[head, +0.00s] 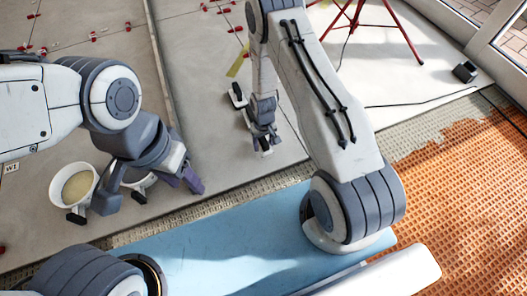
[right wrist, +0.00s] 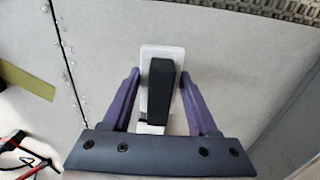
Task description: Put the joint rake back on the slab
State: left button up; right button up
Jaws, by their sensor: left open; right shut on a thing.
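The joint rake (right wrist: 161,88), with a dark handle over a pale plate, sits between the purple fingers of my right gripper (right wrist: 160,96) in the right wrist view. My right gripper is shut on it. In the head view my right gripper (head: 264,140) points down, low over the grey slab (head: 215,125), near the slab's front edge. I cannot tell whether the rake touches the slab. My left gripper (head: 193,182) is open and empty, over the slab's front edge to the left.
A white bucket (head: 75,186) with yellowish contents stands left, beside my left arm. Red clips (head: 93,37) line slab joints at the back. A yellow strip (head: 238,66) lies behind my right gripper. A red tripod (head: 385,20) stands back right; orange matting (head: 460,190) covers the right floor.

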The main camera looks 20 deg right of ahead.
aim_at(263, 149)
notch_tip(263, 149, down, 4)
jog(key=b, duration=0.3)
jog(key=shift+r, duration=0.1)
jog(key=o, duration=1.4)
jog(key=shift+f, duration=0.2)
jog(key=shift+c, duration=0.2)
jog(key=shift+r, duration=0.15)
